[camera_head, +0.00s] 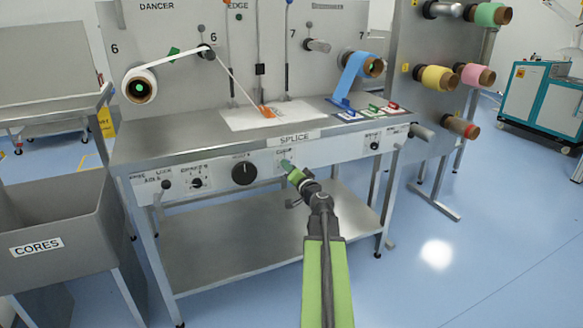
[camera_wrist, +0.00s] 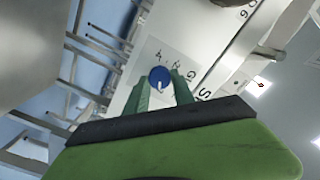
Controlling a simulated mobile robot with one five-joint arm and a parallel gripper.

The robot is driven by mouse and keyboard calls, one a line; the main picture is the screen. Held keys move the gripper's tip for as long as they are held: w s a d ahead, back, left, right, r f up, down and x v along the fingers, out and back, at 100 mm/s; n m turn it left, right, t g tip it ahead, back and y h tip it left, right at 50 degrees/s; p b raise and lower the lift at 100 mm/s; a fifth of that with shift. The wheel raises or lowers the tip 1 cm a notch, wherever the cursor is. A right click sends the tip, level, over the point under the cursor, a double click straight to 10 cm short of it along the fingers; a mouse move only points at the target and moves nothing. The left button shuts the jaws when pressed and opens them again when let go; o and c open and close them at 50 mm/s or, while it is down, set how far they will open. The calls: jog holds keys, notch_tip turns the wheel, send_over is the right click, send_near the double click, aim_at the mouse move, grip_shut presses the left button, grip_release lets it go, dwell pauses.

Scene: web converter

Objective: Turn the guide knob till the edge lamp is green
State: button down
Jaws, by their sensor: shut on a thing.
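The guide knob (camera_wrist: 159,77) is small, round and blue with a white pointer line, on a pale label plate on the splice table's front panel. My gripper (camera_wrist: 162,86) has its two green fingers on either side of the knob and is shut on it. In the head view my gripper (camera_head: 288,166) reaches the panel under the SPLICE sign and hides most of the knob. The EDGE label (camera_head: 237,5) is at the top of the upright panel. I cannot make out a lit edge lamp or its colour there.
A large black dial (camera_head: 245,172) and a smaller black knob (camera_head: 197,183) are left of my gripper; another knob (camera_head: 373,145) is to the right. A white web strip (camera_head: 235,72) runs down to the table. A grey CORES bin (camera_head: 75,245) stands left.

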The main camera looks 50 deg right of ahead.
jog(key=shift+s+f+m, duration=0.1)
jog(key=shift+m, duration=2.4)
jog(key=c, duration=1.1)
grip_release()
jog(key=shift+d, duration=0.1)
jog(key=shift+o, duration=0.2)
